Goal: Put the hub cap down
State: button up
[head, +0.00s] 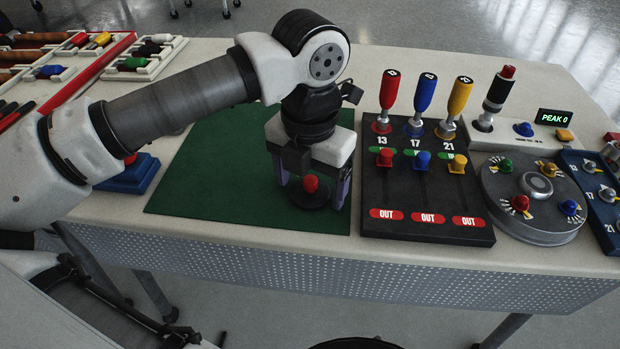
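The hub cap (309,198) is a dark round disc with a red knob on top, in the head view. It appears to lie flat on the green mat (215,190), near the mat's front right part. My gripper (312,179) points down over it, with its two purple-grey fingers spread wide to either side of the cap. The red knob stands between the fingers, with gaps on both sides. I see no finger touching the knob; whether a finger touches the disc's rim is unclear.
A black panel (428,205) with red, blue and yellow levers stands close right of my gripper. A round grey dial unit (530,195) is farther right. Racks of coloured tools (60,70) lie at the left. Much of the mat is bare.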

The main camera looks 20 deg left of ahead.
aim_at(309, 180)
notch_tip(309, 180, up, 12)
jog(key=p, duration=0.1)
jog(key=shift+r+p, duration=0.2)
jog(key=shift+p, duration=0.15)
jog(key=shift+f, duration=0.1)
dwell(0.5)
